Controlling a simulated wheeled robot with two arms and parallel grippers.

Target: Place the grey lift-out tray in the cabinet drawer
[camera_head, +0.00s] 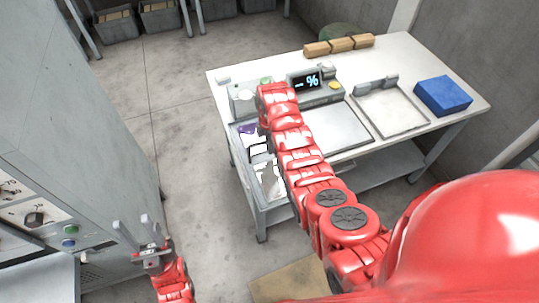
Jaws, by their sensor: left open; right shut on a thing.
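A grey tray-like box (236,142) is at the front left end of the workbench, with a purple piece and white pieces in it. It is likely the grey lift-out tray. My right arm reaches over it and hides its right side. My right gripper (259,151) is down at this box, shut on it as far as I can tell; its fingertips are mostly hidden. The grey cabinet (70,130) stands at the left. A flat grey surface (40,280), possibly its drawer, juts out at the lower left. My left gripper (137,235) is open and empty in front of the cabinet.
The workbench (420,65) also bears a display unit (307,82), wooden blocks (339,46), a blue block (443,95) and a shallow light tray (392,110). Grey bins (117,25) stand at the back left. The floor between cabinet and bench is clear.

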